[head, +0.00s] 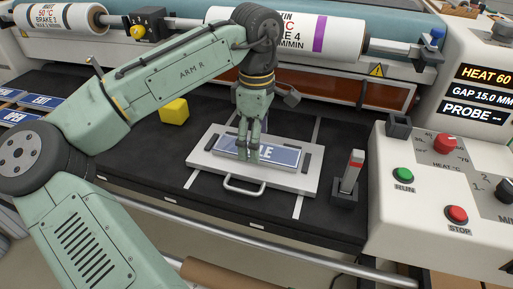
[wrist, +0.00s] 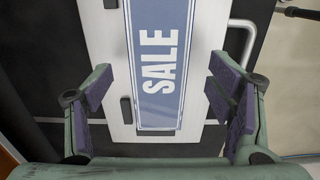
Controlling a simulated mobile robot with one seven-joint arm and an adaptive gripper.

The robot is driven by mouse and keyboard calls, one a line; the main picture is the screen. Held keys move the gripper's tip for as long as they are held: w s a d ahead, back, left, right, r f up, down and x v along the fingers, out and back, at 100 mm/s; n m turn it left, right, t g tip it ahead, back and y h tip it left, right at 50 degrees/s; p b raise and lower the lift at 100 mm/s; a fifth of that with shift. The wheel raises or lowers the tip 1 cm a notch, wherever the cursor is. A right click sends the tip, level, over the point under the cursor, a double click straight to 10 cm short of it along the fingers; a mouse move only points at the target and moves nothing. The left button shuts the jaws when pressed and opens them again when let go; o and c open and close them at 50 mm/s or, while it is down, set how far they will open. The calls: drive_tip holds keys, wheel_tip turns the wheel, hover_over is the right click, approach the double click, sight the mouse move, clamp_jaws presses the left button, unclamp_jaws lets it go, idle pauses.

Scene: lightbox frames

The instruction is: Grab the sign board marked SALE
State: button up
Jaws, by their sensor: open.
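The SALE sign board (wrist: 158,95) is a blue strip with white letters and a pale border. It lies on a white tray (head: 302,187) with a front handle, on the dark bed of the machine. In the head view my arm hides part of the board (head: 285,157), and only the last letter shows. My gripper (head: 249,156) is above the board and points down at it.
Other blue signs, one marked OPEN (head: 13,117), lie at the left. A yellow block (head: 174,111) sits behind the tray. Rollers (head: 315,35) run along the back.

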drive_tip(key=shift+f, duration=0.95)
drive_tip(key=c, duration=1.3)
drive_tip(key=shift+r, duration=0.1)
